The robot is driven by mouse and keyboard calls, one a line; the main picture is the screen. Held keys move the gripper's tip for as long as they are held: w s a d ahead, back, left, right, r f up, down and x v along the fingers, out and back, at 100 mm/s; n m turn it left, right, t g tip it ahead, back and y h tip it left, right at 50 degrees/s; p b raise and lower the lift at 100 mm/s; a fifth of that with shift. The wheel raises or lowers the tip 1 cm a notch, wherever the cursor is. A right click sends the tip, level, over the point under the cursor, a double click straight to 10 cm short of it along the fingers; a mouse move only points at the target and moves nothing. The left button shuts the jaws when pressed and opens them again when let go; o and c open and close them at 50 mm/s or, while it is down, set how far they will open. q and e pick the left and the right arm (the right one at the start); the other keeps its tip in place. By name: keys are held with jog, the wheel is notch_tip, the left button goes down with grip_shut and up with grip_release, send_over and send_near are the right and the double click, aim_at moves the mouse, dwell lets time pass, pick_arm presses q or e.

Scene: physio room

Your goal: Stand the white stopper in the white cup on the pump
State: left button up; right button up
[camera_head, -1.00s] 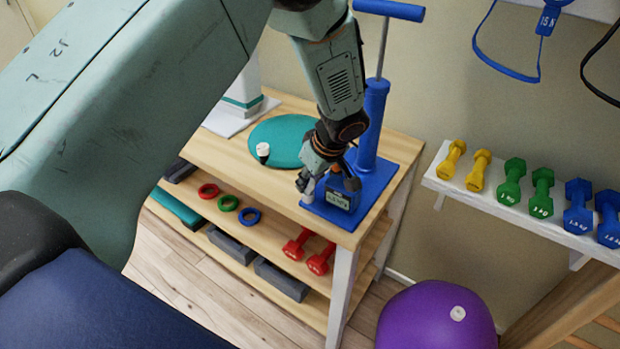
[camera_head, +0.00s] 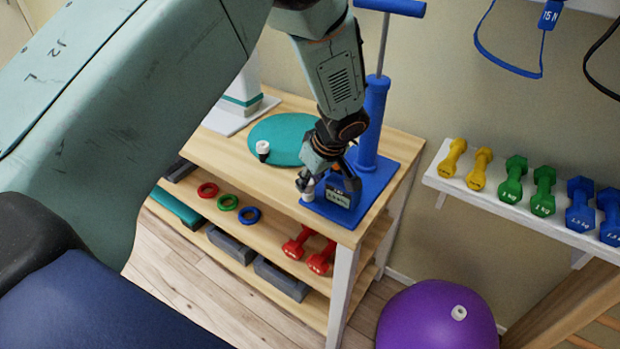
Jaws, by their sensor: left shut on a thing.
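The blue pump (camera_head: 372,125) stands on its blue base plate (camera_head: 375,190) at the right end of the wooden bench. The small white cup (camera_head: 308,195) is at the plate's front left corner. My left gripper (camera_head: 306,182) points down right over the cup and is shut on a small pale thing, apparently the white stopper; the fingers hide most of it. I cannot tell whether the stopper is inside the cup or just above it. My right gripper is not in view.
A dark gauge box (camera_head: 342,192) stands close right of the gripper. A small white-and-black piece (camera_head: 263,148) is by the teal disc (camera_head: 282,138). Dumbbells line the white shelf (camera_head: 500,190); a purple ball (camera_head: 435,318) is below. The bench's front left is clear.

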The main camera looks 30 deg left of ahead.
pick_arm(q)
jog(key=shift+f+b, duration=0.2)
jog(key=shift+b, duration=0.1)
jog(key=o, duration=1)
jog(key=shift+o, duration=0.3)
jog(key=shift+r, duration=0.15)
jog(key=shift+r+p, duration=1.9)
jog(key=shift+r, duration=1.5)
jog(key=shift+s+f, duration=0.15)
